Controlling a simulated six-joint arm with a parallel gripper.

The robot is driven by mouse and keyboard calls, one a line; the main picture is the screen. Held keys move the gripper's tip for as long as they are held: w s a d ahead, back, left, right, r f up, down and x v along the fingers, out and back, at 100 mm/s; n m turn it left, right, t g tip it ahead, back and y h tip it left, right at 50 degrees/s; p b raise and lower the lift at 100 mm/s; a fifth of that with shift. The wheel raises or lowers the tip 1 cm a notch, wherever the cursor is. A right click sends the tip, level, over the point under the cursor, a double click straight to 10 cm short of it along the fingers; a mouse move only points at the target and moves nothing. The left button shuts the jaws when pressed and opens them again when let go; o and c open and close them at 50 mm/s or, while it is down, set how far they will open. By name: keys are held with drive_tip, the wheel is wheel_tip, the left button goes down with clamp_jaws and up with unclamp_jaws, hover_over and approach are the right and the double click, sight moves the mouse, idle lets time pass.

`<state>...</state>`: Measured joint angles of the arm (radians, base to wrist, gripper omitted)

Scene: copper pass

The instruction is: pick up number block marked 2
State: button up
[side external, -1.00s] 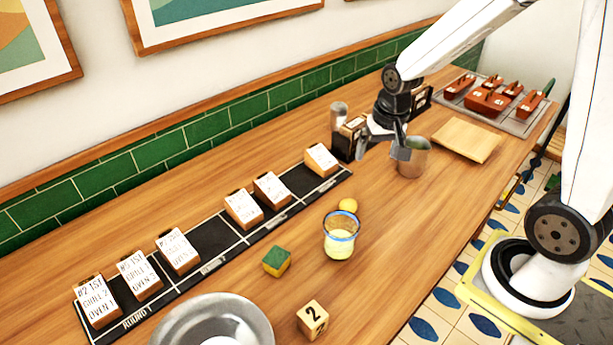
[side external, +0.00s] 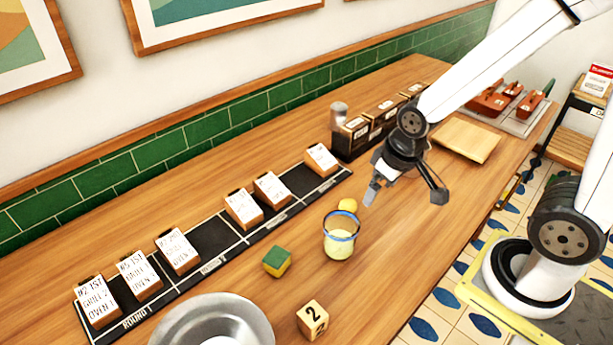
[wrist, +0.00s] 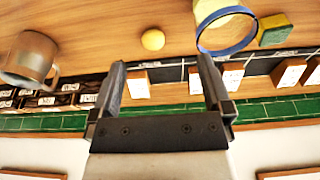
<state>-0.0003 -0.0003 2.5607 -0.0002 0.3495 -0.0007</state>
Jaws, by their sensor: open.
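The number block marked 2 (side external: 312,319) is a pale wooden cube with a black 2. It sits on the wooden counter at the bottom of the side view, right of a metal bowl. It does not show in the wrist view. My gripper (side external: 405,196) is open and empty above the counter, up and right of the block, beyond a blue-rimmed glass. In the wrist view my gripper (wrist: 162,75) has its fingers spread with nothing between them.
The blue-rimmed glass (side external: 340,240), a yellow ball (side external: 348,205) and a green-and-yellow sponge (side external: 277,262) stand between gripper and block. The metal bowl (side external: 180,325) is beside the block. Ticket blocks (side external: 178,251) line a black strip. A metal mug (wrist: 28,58) shows in the wrist view.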

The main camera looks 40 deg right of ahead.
sight(312, 321)
idle(0.6)
drive_tip(key=s+a+f+m+g+y, duration=0.1)
drive_tip(key=s+a+f+m+g, duration=0.1)
drive_tip(key=s+a+f+m+g+y, duration=0.2)
drive_tip(key=s+a, duration=0.1)
drive_tip(key=s+a+f+m+g+y, duration=0.2)
drive_tip(key=s+a, duration=0.1)
drive_tip(key=shift+s+a+f+m, duration=0.1)
drive_tip(key=shift+s+f+m, duration=0.1)
drive_tip(key=shift+f+m, duration=0.15)
drive_tip(key=a+m+y, duration=0.4)
drive_tip(key=a, duration=0.1)
drive_tip(key=shift+s+a+f+m+y, duration=0.1)
drive_tip(key=shift+s+f+m+y, duration=0.2)
drive_tip(key=shift+s+f+m, duration=0.1)
drive_tip(key=a+m+y, duration=0.1)
drive_tip(key=w+a+f+m+t+y, duration=0.1)
drive_tip(key=m, duration=0.1)
drive_tip(key=w+a+m+t+y, duration=0.1)
drive_tip(key=shift+f+m, duration=0.15)
drive_tip(key=shift+m, duration=0.2)
drive_tip(key=shift+w+a+f+m+t+y, duration=0.1)
drive_tip(key=shift+w+f+m+t+y, duration=0.25)
drive_tip(key=shift+m+t, duration=0.3)
drive_tip(key=shift+w+a+f+m+t+y, duration=0.1)
drive_tip(key=shift+w+f+m+t+y, duration=0.05)
drive_tip(key=shift+w+m+t, duration=0.4)
drive_tip(key=shift+s+a, duration=0.1)
drive_tip(key=shift+x, duration=1.25)
